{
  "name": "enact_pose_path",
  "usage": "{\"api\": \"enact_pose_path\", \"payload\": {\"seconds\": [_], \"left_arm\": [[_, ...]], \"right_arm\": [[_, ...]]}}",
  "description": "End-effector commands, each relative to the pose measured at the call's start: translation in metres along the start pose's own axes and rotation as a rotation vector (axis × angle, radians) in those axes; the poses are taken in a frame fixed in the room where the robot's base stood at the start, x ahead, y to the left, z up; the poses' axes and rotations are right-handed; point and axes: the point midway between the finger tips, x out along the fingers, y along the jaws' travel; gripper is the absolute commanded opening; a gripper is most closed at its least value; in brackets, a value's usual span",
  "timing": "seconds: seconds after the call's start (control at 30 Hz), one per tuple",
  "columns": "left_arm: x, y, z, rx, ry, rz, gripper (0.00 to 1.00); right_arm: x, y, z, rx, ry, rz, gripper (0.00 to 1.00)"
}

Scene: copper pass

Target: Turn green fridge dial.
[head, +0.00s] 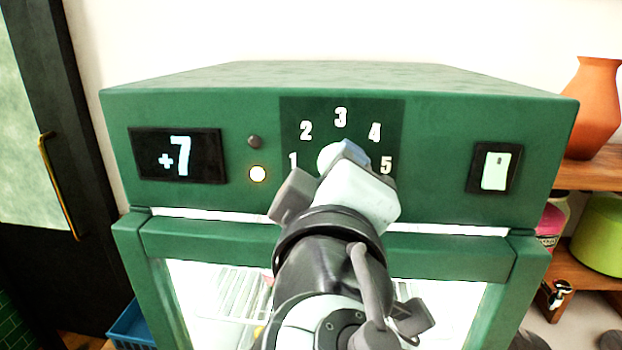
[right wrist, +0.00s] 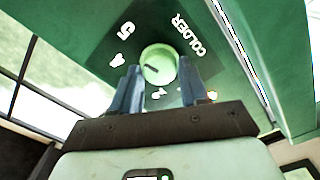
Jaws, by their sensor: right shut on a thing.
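The green fridge (head: 225,100) fills the middle of the head view. Its pale green dial (head: 327,158) sits on a dark green panel numbered 1 to 5, mostly hidden behind my right gripper (head: 338,172). In the right wrist view, the round dial (right wrist: 158,62) with a short dark pointer mark lies between the two fingers of my right gripper (right wrist: 158,80), which is shut on it. The numbers 4 and 5 and the word COLDER show around it there. A display (head: 178,156) reads +7. My left gripper is not in view.
A lit lamp (head: 258,173) and a dark round button (head: 255,142) are left of the dial. A rocker switch (head: 495,168) is at the right. The glass door is below. An orange vase (head: 592,110) stands on a wooden shelf at right.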

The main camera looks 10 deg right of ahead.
Motion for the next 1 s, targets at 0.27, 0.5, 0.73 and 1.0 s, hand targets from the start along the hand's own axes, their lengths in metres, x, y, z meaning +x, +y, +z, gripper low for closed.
{"api": "enact_pose_path", "payload": {"seconds": [0.27, 0.5, 0.73, 1.0], "left_arm": [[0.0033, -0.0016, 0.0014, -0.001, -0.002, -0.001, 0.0], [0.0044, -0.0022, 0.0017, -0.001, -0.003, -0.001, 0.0], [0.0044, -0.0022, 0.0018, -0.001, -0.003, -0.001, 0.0], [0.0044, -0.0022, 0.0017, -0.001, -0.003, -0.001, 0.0]], "right_arm": [[0.0008, 0.0016, -0.0003, 0.161, 0.002, 0.004, 0.14], [0.0006, 0.0024, -0.0005, 0.225, 0.003, 0.005, 0.14], [0.0005, 0.0031, -0.0005, 0.242, 0.004, 0.006, 0.14], [0.0004, 0.0036, -0.0006, 0.242, 0.004, 0.007, 0.48]]}}
